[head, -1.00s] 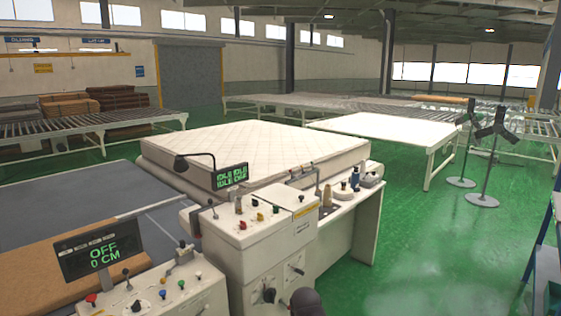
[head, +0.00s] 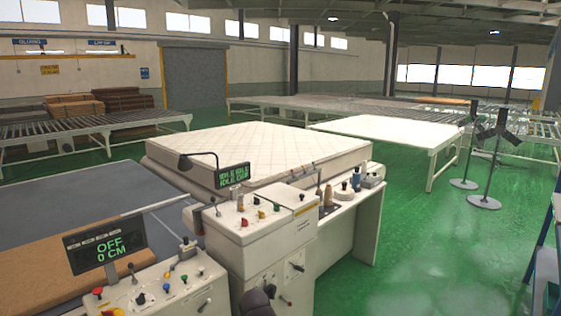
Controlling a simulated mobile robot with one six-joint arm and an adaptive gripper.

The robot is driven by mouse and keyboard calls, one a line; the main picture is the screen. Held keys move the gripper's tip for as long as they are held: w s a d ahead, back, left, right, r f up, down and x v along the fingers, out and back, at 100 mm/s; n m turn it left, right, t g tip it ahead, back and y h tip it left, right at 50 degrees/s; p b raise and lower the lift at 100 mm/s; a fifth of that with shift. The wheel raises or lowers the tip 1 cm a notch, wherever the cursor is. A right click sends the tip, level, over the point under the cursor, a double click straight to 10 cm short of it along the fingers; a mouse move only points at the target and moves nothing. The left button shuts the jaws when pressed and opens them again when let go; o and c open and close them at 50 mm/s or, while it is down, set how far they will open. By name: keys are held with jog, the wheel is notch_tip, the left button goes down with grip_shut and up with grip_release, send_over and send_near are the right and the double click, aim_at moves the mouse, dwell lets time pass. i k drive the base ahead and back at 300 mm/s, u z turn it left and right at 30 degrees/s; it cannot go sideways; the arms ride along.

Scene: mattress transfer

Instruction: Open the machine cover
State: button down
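A cream machine cabinet (head: 258,240) stands in the centre of the head view, with a sloped control panel (head: 250,213) of coloured knobs on top. A box section with a yellow label (head: 305,211) adjoins the panel's right side; it looks closed, but I cannot tell if it is the cover. A lever handle (head: 296,266) is on the cabinet front. A dark rounded shape at the bottom edge, in front of the cabinet, looks like part of my arm. My gripper's fingers do not show.
A white quilted mattress (head: 270,150) lies behind the machine. A second console (head: 170,290) with a display reading OFF, 0 CM (head: 105,247) stands at the lower left. A worktop (head: 345,205) with spools is on the right.

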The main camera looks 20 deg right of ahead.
aim_at(292, 198)
jog(key=z, duration=0.05)
jog(key=i, duration=1)
jog(key=u, duration=0.05)
